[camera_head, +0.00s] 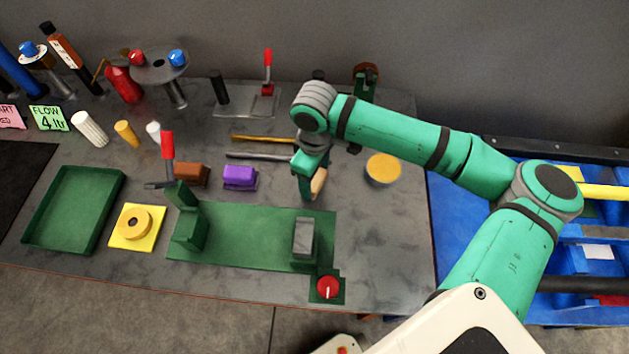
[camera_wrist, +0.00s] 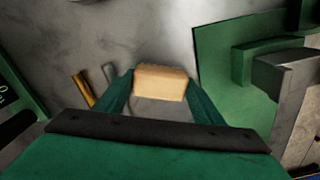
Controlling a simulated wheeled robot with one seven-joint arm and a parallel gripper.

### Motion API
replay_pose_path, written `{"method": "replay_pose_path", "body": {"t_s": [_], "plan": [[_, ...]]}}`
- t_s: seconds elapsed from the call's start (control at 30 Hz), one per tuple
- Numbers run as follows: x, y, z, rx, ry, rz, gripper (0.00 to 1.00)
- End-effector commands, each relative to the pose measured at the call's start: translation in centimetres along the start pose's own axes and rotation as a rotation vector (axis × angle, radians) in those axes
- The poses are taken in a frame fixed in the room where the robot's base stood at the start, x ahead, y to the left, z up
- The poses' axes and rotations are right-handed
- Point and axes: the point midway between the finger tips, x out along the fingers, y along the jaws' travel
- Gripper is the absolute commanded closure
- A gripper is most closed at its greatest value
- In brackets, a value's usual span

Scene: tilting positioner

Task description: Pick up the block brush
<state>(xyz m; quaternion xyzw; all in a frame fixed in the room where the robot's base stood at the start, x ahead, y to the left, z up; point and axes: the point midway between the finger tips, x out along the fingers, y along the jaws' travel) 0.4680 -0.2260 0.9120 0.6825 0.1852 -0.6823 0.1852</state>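The block brush (camera_wrist: 160,83) is a tan, wood-coloured block between the two green fingers of my gripper (camera_wrist: 160,90) in the wrist view. The fingers meet its left and right sides with no clear gap. In the head view the block brush (camera_head: 319,181) shows as a pale tan piece at the fingertips of my gripper (camera_head: 310,184), which points down over the middle of the table. Part of the block is hidden behind the fingers. I cannot tell whether it touches the table.
The green clamp fixture (camera_head: 250,235) with a grey jaw stands just in front. A purple block (camera_head: 240,177) and brown block (camera_head: 191,174) lie to the left, with rods (camera_head: 262,139) behind. A yellow-topped round container (camera_head: 383,168) is to the right.

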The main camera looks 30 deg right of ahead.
Motion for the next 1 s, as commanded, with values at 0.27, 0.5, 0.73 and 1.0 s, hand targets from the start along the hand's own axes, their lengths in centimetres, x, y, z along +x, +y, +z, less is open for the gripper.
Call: {"method": "replay_pose_path", "body": {"t_s": [0.27,0.5,0.73,1.0], "plan": [[0.0,0.0,0.0,0.0,0.0,0.0,0.65],[-0.9,0.0,0.0,0.0,0.001,0.001,0.65],[-3.8,-0.6,0.3,-0.002,0.001,-0.001,0.65],[-8.0,-3.6,2.0,-0.002,0.001,0.001,0.65]]}}
